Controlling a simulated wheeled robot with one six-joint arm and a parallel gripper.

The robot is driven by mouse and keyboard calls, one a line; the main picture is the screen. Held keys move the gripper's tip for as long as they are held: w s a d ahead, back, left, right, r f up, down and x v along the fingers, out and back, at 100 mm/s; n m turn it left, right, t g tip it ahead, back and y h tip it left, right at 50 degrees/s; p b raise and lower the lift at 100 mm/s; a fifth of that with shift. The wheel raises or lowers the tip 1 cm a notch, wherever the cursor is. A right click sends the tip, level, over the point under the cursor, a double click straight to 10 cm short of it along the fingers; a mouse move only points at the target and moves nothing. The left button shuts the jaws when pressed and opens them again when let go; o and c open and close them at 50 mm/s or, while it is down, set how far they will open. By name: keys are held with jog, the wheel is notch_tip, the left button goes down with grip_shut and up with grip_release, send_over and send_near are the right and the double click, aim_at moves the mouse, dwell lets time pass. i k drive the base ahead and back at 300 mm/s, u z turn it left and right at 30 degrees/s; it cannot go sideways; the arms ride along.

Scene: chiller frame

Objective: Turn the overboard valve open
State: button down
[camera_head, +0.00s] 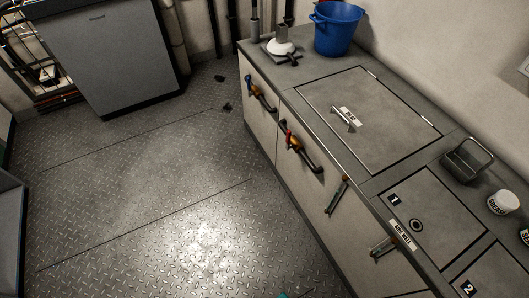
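No label reading "overboard" can be made out, so I cannot tell which valve is the overboard valve. Closer to me, a red-handled valve (289,139) with a yellow-orange body sits on a second dark curved pipe. The position of both levers, open or shut, is hard to read. My gripper does not show clearly; only a small teal bit (283,295) shows at the bottom edge, and I cannot tell what it is.
The counter (285,88) carries a blue bucket (338,28), a hatch with a handle (370,112), numbered lids, a dark basket (463,160) and a white tub (503,201). Upright handles (337,195) stick out from its front. The diamond-plate floor (150,190) is mostly clear.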

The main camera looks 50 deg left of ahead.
aim_at(289, 145)
jog(key=k, duration=0.5)
jog(key=z, duration=1)
jog(key=i, duration=0.85)
jog(key=u, duration=2.9)
jog(key=i, duration=0.5)
jog(key=u, duration=0.2)
jog(key=k, duration=0.4)
jog(key=u, duration=0.8)
jog(key=i, duration=0.7)
jog(key=z, duration=0.65)
